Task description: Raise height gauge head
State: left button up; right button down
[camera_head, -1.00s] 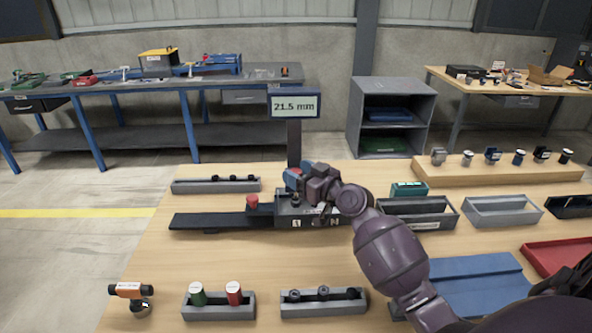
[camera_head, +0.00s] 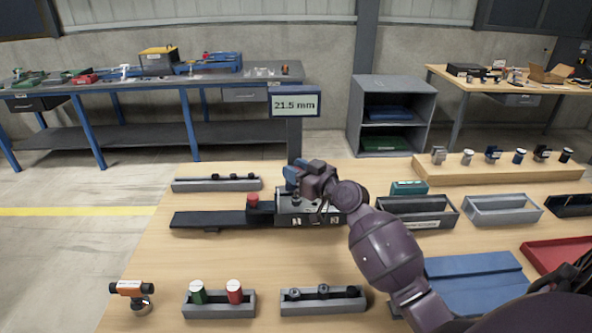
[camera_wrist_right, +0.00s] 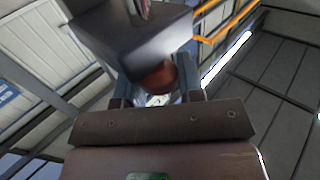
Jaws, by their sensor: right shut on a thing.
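The height gauge is a dark upright column (camera_head: 294,140) on the table, with a display (camera_head: 294,104) at its top reading 21.5 mm. My right gripper (camera_head: 296,178) is at the column's lower part, above a grey fixture (camera_head: 286,207). In the right wrist view its two fingers (camera_wrist_right: 158,90) stand either side of a reddish-brown round knob (camera_wrist_right: 160,76) under a grey block (camera_wrist_right: 140,40), and they are shut on the knob. In the head view the gripper hides the knob and most of the gauge head. My left gripper is out of view.
A black rail (camera_head: 195,220) with a red button (camera_head: 252,199) lies left of the fixture. Grey bins (camera_head: 502,216) stand to the right. Holders with cans (camera_head: 218,308) and small parts (camera_head: 322,304) are at the front.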

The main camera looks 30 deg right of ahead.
notch_tip(320, 180, up, 4)
jog(key=shift+r+p, duration=0.15)
jog(key=shift+p, duration=1.05)
jog(key=shift+r, duration=0.2)
jog(key=c, duration=0.8)
grip_release()
jog(key=shift+f, duration=0.15)
